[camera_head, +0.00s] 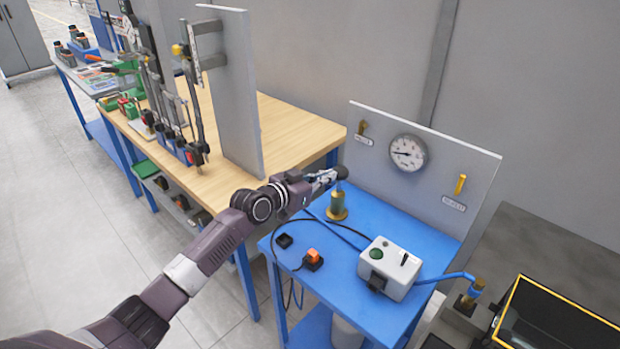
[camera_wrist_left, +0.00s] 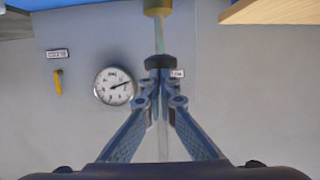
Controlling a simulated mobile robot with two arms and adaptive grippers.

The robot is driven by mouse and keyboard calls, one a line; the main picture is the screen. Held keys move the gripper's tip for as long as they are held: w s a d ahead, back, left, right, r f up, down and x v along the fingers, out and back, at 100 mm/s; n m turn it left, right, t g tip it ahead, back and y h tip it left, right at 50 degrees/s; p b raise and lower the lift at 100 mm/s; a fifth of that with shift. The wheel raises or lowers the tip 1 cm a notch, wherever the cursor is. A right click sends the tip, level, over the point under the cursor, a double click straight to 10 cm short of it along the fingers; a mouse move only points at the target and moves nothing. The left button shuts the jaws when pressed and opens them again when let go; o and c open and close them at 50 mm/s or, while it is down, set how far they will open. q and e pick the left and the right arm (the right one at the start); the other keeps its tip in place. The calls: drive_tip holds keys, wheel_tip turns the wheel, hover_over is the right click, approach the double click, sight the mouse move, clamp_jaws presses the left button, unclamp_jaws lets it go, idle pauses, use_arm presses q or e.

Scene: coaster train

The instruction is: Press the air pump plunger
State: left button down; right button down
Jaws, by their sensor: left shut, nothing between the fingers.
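The air pump (camera_head: 338,207) is a brass cylinder standing on the blue table, with a thin upright rod topped by a dark round knob (camera_head: 342,172). My left gripper (camera_head: 330,178) is shut and empty, its fingertips right at the knob, above the brass body. In the left wrist view, where the scene is upside down, the brass body (camera_wrist_left: 157,6) is at the top edge, with the pale rod (camera_wrist_left: 159,35) running to the black knob (camera_wrist_left: 158,62). The fingertips (camera_wrist_left: 160,82) meet just by the knob. I cannot tell whether they touch it. My right gripper is not in view.
The blue table (camera_head: 425,240) carries a grey control box (camera_head: 392,268), an orange-buttoned switch (camera_head: 313,258) and cables. A panel behind holds a round gauge (camera_head: 408,153) and a yellow lever (camera_head: 460,184). A wooden bench (camera_head: 285,135) with an upright grey board (camera_head: 235,95) stands left.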

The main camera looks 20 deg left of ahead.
use_arm(q)
drive_tip(key=b+v, duration=0.1)
drive_tip(key=v, duration=0.5)
drive_tip(key=shift+s+a+r, duration=0.15)
drive_tip(key=shift+s+r, duration=0.15)
idle(0.8)
